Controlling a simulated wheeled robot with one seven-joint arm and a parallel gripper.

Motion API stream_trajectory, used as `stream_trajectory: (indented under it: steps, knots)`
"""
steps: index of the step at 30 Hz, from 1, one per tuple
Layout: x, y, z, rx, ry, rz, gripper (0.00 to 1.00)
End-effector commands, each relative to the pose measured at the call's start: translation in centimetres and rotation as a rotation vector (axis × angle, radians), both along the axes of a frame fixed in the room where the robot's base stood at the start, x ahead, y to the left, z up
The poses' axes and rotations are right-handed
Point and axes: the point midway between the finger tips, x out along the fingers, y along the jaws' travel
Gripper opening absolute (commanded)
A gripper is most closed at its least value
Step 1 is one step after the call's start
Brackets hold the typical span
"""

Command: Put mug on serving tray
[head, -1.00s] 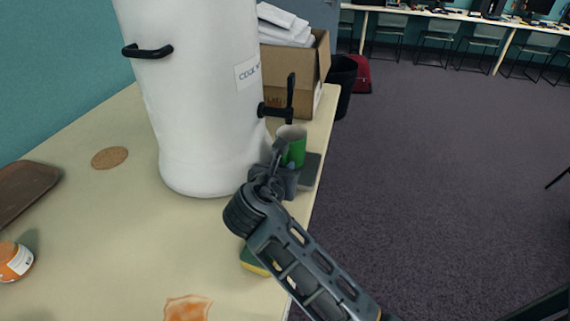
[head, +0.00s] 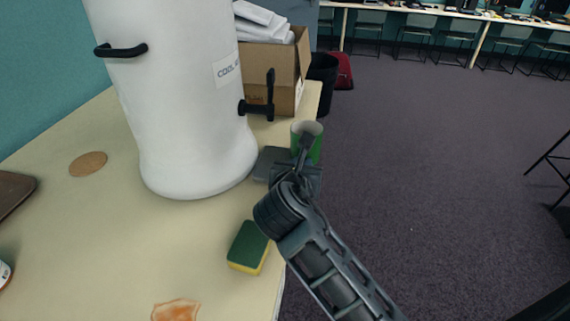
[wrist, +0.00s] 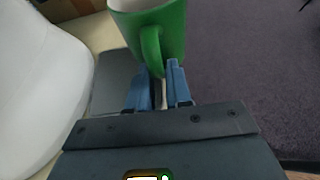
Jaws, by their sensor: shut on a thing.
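The mug (head: 314,151) is green outside with a pale inside and is upright. My gripper (head: 301,165) is shut on it, at the table's right edge beside the white dispenser. In the wrist view the blue-grey fingertips (wrist: 160,90) close on the handle of the mug (wrist: 172,22). My gripper hides part of the mug in the head view. A brown, tray-like item (head: 12,192) is cut off at the left edge of the head view; I cannot tell for sure that it is the serving tray.
A large white dispenser (head: 185,110) with a black tap stands on the table (head: 110,240). A grey flat piece (head: 268,160) lies below the tap. A green and yellow sponge (head: 249,246), a round cork coaster (head: 88,164), an orange stain (head: 175,310) and a cardboard box (head: 270,75) are also there.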

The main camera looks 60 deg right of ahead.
Motion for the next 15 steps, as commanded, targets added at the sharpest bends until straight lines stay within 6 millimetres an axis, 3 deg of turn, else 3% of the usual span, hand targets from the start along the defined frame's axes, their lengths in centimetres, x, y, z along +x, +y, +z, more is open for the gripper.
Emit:
stream_trajectory:
  steps: [15]
  knots:
    - [-5.9,-2.2,0.0,-0.001,-0.001,-0.001,0.00]
